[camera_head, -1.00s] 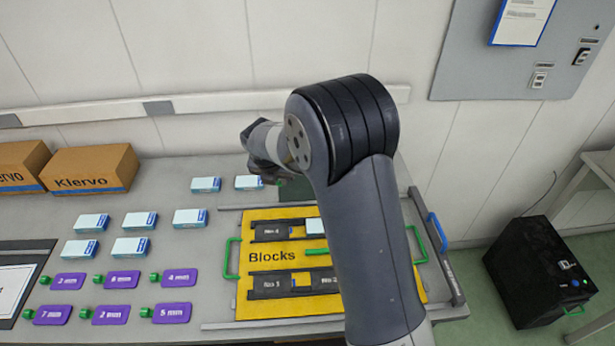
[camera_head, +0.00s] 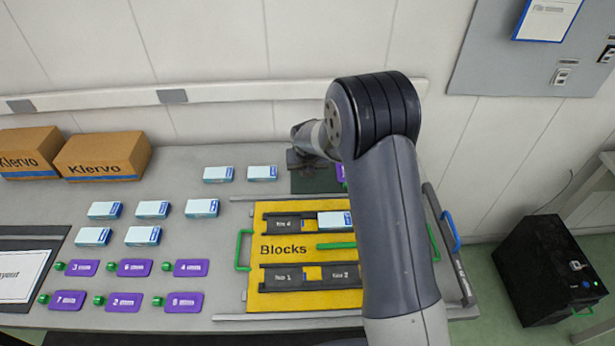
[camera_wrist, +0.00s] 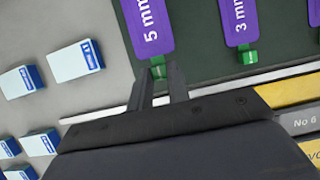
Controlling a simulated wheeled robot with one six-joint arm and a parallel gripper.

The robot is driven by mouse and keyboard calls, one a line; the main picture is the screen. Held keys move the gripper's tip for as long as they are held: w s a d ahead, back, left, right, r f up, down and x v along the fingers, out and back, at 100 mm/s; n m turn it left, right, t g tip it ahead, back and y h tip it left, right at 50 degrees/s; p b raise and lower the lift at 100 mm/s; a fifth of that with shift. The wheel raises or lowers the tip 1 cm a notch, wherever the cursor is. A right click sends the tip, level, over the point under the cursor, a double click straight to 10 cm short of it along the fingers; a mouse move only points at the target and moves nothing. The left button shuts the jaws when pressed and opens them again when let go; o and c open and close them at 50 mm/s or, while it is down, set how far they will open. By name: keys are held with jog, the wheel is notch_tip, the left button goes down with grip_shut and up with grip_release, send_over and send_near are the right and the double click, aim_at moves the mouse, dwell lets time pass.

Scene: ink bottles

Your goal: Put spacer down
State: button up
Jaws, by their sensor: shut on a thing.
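My gripper (camera_wrist: 163,82) is shut on the green knob (camera_wrist: 158,71) of a purple spacer marked 5 mm (camera_wrist: 150,25). The spacer is over a dark green mat (camera_wrist: 200,40); I cannot tell whether it touches it. To its right, a purple spacer marked 3 mm (camera_wrist: 240,18) lies on the mat with its green knob towards me. In the head view, my gripper (camera_head: 299,160) is at the mat (camera_head: 312,180) at the back of the bench. The held spacer is hidden there, and a bit of purple shows beside my arm.
A yellow Blocks tray (camera_head: 285,251) with green handles stands in front of the mat. Several purple spacers (camera_head: 135,268) lie at the left front, with several white-blue boxes (camera_head: 152,209) behind them. Two cardboard boxes (camera_head: 101,156) stand at the back left.

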aim_at(307, 184)
jog(key=shift+f, duration=1.85)
jog(key=shift+f, duration=0.2)
jog(key=o, duration=0.7)
jog(key=shift+r+p, duration=0.3)
jog(key=b+v, duration=0.1)
jog(key=v, duration=1.1)
jog(key=shift+b, duration=0.3)
jog(key=shift+f, duration=0.15)
